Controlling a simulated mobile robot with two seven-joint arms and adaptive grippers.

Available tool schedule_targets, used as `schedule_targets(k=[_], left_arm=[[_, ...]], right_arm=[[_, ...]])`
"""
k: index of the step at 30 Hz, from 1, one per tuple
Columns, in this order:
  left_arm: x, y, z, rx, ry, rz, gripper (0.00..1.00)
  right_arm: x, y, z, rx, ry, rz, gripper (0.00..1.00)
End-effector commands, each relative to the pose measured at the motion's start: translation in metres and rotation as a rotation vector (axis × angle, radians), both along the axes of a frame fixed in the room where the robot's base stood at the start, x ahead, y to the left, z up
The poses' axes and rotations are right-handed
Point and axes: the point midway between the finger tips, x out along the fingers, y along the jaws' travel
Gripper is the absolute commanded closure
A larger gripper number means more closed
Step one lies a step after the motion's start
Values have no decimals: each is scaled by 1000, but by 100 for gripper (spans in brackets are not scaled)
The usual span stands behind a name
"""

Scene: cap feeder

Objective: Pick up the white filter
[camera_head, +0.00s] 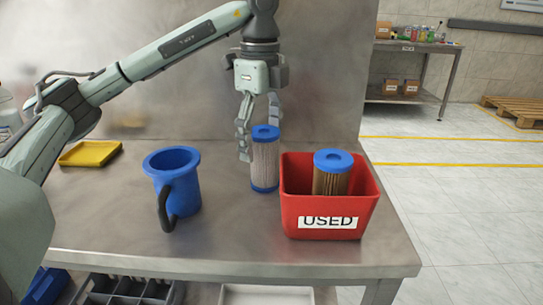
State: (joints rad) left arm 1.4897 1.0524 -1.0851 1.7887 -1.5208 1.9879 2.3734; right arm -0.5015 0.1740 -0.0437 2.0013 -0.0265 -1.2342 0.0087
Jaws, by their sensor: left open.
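The white filter (265,162) stands upright on the metal table, with blue caps at its top and bottom. It is between the blue housing and the red bin. My left gripper (259,128) points down at the filter, with its fingers open. One finger is to the left of the filter and the other is close to its upper right. I cannot tell whether either finger touches the filter. My right gripper is not in view.
A red bin (325,196) labelled USED holds a brown filter (331,174) with a blue cap. A blue housing (176,186) with a dark handle stands to the left. A yellow tray (91,153) lies at the back left. A metal panel rises behind the table.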

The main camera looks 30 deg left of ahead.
Motion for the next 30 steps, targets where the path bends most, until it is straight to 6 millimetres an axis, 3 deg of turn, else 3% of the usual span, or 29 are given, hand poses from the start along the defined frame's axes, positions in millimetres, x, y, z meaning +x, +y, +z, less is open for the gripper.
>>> schedule_targets(k=[15,24,30], left_arm=[[8,-3,-66,-3,1,-3,23],[9,-3,-71,-4,0,-3,23],[9,-3,-71,-4,-1,-3,48]], right_arm=[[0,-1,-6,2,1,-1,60],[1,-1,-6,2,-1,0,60],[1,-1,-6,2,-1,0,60]])
